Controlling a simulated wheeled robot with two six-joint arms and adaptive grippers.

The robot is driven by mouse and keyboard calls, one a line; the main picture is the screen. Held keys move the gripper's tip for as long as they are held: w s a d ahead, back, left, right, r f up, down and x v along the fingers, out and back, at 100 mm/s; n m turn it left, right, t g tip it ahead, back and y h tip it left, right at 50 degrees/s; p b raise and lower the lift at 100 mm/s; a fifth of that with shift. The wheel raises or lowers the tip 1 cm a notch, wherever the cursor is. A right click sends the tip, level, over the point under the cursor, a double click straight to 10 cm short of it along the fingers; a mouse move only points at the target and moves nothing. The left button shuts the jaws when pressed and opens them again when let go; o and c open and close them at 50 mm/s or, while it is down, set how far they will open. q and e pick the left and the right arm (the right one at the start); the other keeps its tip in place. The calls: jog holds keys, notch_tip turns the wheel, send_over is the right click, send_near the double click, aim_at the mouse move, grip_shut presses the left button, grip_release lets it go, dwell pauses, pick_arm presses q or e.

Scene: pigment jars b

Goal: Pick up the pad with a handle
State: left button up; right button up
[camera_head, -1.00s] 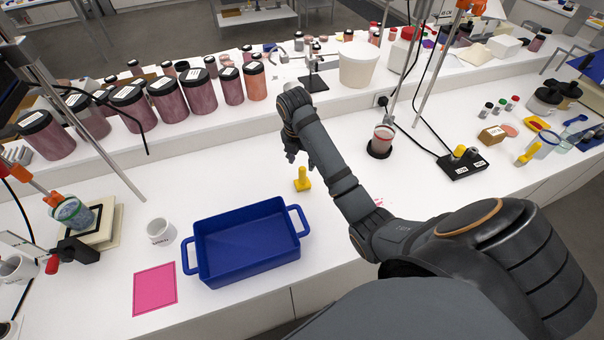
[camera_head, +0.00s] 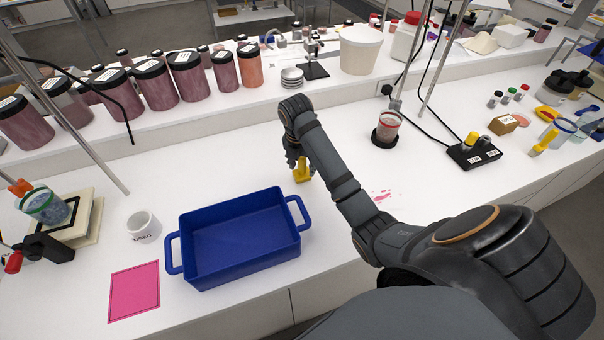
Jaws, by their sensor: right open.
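The yellow pad with a handle (camera_head: 303,174) stands on the white bench, just right of the blue tray, its handle upward. My right gripper (camera_head: 297,164) points down at the pad, its fingers open around or right beside the handle. The fingers and wrist hide part of the handle, so I cannot tell whether they touch it. My left gripper is not in view.
The blue tray (camera_head: 186,279) has a handle at each end. A white mug (camera_head: 144,228) and a pink mat (camera_head: 134,292) lie left of it. A pink spill (camera_head: 382,195) is right of my forearm. Several pigment jars (camera_head: 188,76) line the raised shelf.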

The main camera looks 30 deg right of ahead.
jog(key=shift+r, duration=0.1)
jog(key=c, duration=0.5)
grip_shut()
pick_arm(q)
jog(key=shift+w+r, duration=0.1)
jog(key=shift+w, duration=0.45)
pick_arm(e)
jog(key=shift+r, duration=0.25)
jog(key=r+p, duration=0.4)
jog(key=shift+s+a+r+p, duration=0.2)
jog(key=shift+s+p, duration=0.1)
jog(key=shift+p, duration=0.1)
pick_arm(q)
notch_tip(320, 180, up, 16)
jog(key=p, duration=1.1)
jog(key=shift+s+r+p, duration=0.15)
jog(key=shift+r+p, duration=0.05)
jog(key=shift+p, duration=0.15)
pick_arm(e)
jog(key=s+a+r, duration=0.2)
jog(key=s+r, duration=0.2)
jog(key=s, duration=0.2)
jog(key=s+a+r, duration=0.3)
jog(key=s+r, duration=0.1)
jog(key=s, duration=0.2)
jog(key=shift+a, duration=0.25)
